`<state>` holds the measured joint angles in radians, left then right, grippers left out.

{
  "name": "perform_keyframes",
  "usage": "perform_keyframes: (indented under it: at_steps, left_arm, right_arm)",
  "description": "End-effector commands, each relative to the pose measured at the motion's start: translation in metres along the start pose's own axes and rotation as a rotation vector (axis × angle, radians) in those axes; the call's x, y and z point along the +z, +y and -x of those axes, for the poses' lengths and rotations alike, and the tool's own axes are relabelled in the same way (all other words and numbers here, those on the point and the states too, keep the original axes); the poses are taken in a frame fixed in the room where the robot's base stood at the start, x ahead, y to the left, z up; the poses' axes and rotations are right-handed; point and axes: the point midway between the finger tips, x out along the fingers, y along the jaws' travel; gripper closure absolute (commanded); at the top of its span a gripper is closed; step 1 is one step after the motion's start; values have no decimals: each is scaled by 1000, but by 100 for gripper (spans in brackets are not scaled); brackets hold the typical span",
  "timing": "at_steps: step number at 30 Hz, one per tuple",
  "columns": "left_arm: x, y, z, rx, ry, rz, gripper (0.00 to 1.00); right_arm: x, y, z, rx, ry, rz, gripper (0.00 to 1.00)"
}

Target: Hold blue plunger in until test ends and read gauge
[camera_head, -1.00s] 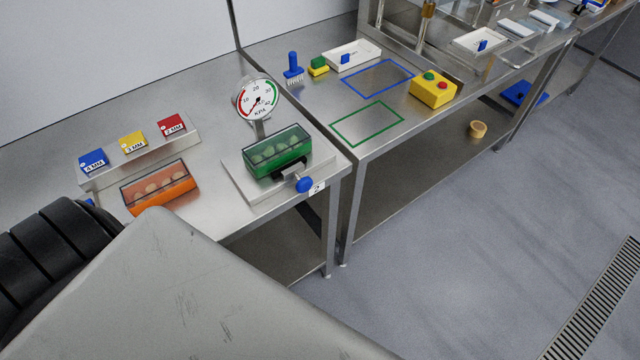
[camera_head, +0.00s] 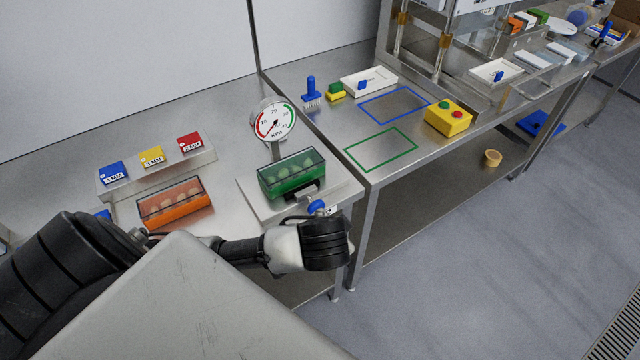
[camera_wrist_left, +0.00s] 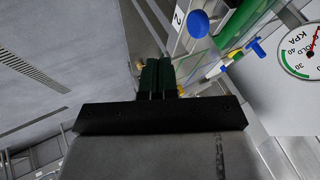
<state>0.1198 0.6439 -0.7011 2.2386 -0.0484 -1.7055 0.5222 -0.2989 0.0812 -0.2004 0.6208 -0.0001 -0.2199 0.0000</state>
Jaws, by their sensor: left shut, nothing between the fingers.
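The blue plunger (camera_head: 316,206) projects from the front of the test stand, below a green lidded tray (camera_head: 291,175) of filled pasta. My left gripper (camera_head: 326,243) is just in front of and below the plunger, partly overlapping it in the picture; contact is not visible in the head view. In the left wrist view, my shut, empty fingers (camera_wrist_left: 157,72) are apart from the plunger (camera_wrist_left: 198,23), which shows up and to the right. The round gauge (camera_head: 273,121) stands behind the tray, its needle towards the lower left. It also shows in part in the left wrist view (camera_wrist_left: 303,50). My right gripper is out of view.
An orange lidded tray (camera_head: 174,204) and blue, yellow and red blocks (camera_head: 152,157) stand left of the stand. On the adjoining table are a yellow button box (camera_head: 448,118), a blue brush (camera_head: 311,92) and green and blue outlines. Open floor lies in front.

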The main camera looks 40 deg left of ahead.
Motion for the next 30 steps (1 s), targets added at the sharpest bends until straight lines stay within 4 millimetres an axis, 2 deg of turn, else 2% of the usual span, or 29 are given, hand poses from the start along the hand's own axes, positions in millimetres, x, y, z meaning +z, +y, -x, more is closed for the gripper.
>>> perform_keyframes:
  at_steps: [1, 5, 17, 23, 30]
  left_arm:
    - [-1, -2, 7, -4, 7, -1, 100]
    - [0, -4, 14, -11, 9, 2, 100]
    - [0, -4, 9, -12, 6, 1, 100]
    - [-1, -5, -20, -13, 4, 0, 100]
    - [-1, -6, -72, -14, 5, 1, 100]
  right_arm:
    - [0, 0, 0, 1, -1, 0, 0]
    - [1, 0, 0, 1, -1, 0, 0]
    - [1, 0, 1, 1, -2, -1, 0]
    - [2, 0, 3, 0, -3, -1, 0]
    - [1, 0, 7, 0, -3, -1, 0]
